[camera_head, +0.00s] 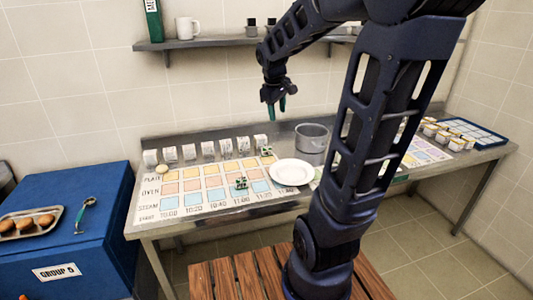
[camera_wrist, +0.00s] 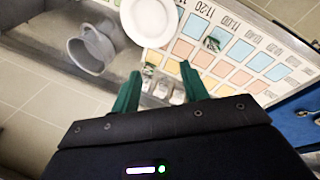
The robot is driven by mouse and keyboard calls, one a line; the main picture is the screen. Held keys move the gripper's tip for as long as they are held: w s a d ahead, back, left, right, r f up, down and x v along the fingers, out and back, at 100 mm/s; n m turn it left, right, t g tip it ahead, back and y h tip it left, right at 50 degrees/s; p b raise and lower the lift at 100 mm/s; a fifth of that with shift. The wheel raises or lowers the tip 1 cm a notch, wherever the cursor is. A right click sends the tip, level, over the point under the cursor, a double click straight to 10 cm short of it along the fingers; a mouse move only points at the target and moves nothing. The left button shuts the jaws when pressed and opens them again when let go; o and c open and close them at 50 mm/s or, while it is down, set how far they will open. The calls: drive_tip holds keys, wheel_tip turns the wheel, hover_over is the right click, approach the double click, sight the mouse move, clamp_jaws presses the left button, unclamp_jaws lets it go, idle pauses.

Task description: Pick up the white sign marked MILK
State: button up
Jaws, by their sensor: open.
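A row of several small white signs (camera_head: 208,149) stands along the back of the steel table. Their dark marks are too small to read, so I cannot tell which one says MILK. A few of these white pieces (camera_wrist: 162,88) show between my fingers in the wrist view. My gripper (camera_head: 276,106) hangs above the back of the table, higher than the signs and near the right end of their row. Its green fingers (camera_wrist: 159,72) are apart with nothing held between them.
A chart (camera_head: 200,186) with coloured squares covers the table front. A white plate (camera_head: 291,172) and grey pot (camera_head: 311,138) stand right of the signs. A wall shelf (camera_head: 205,42) holds a mug and a green box. A blue cabinet (camera_head: 70,250) stands left.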

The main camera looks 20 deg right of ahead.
drive_tip(key=w+f+n+g+h, duration=0.1)
drive_tip(key=w+f+n, duration=0.25)
drive_tip(key=w, duration=0.45)
drive_tip(key=w+f+n+g, duration=0.1)
drive_tip(key=w+f+n, duration=0.1)
drive_tip(key=w+f, duration=0.35)
drive_tip(key=n+h, duration=0.2)
drive_tip(key=n, duration=0.4)
approach(267, 147)
drive_tip(key=shift+g+y, duration=0.3)
drive_tip(key=x, duration=0.5)
drive_tip(key=shift+w+a+f, duration=0.15)
drive_tip(key=shift+a, duration=0.05)
drive_tip(key=shift+d+x, duration=0.15)
drive_tip(key=shift+x, duration=1.15)
drive_tip(key=shift+d+x, duration=0.15)
drive_tip(key=shift+x, duration=1.1)
drive_tip(key=shift+w, duration=0.1)
drive_tip(key=shift+c, duration=0.3)
clamp_jaws()
